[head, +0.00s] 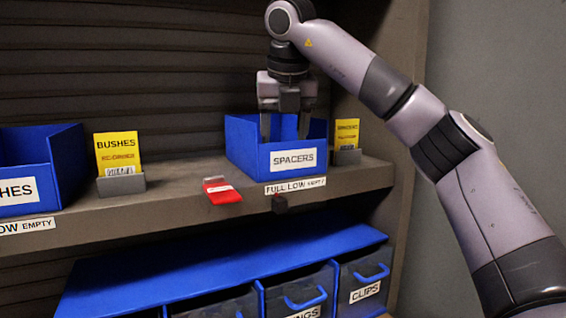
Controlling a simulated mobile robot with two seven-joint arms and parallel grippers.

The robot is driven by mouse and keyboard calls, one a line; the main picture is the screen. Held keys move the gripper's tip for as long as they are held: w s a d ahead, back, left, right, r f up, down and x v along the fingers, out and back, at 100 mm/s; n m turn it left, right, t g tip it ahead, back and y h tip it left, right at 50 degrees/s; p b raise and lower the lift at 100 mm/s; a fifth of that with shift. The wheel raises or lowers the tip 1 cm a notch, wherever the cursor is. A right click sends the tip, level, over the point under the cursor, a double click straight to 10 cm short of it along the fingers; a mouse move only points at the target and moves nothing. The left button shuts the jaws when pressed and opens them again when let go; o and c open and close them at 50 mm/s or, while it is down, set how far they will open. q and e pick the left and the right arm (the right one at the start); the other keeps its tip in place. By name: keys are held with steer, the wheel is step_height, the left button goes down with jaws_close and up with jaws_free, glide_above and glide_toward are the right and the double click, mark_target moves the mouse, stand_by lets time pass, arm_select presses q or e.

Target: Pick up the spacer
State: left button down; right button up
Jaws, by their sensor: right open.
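The blue bin labelled SPACERS (262,164) stands on the shelf right of the middle in the head view. No spacer can be made out; the bin's front wall hides its inside. My right gripper (285,135) points down into this bin with its fingers apart and their tips partly behind the front wall. Whether anything lies between the fingertips cannot be seen. My left gripper is not in view.
A yellow SPACERS card (347,133) stands right of the bin, and a BUSHES card (118,152) stands left. A red tag (222,190) hangs at the shelf edge. Another blue bin (62,150) is at far left. Labelled drawers (362,285) sit below.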

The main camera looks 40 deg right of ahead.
steer(key=x, duration=0.4)
steer(key=shift+s+d, duration=0.1)
jaws_close()
step_height(320, 180, up, 8)
steer(key=shift+f+p, duration=0.1)
steer(key=shift+p, duration=0.85)
step_height(320, 180, up, 2)
steer(key=shift+r, duration=0.1)
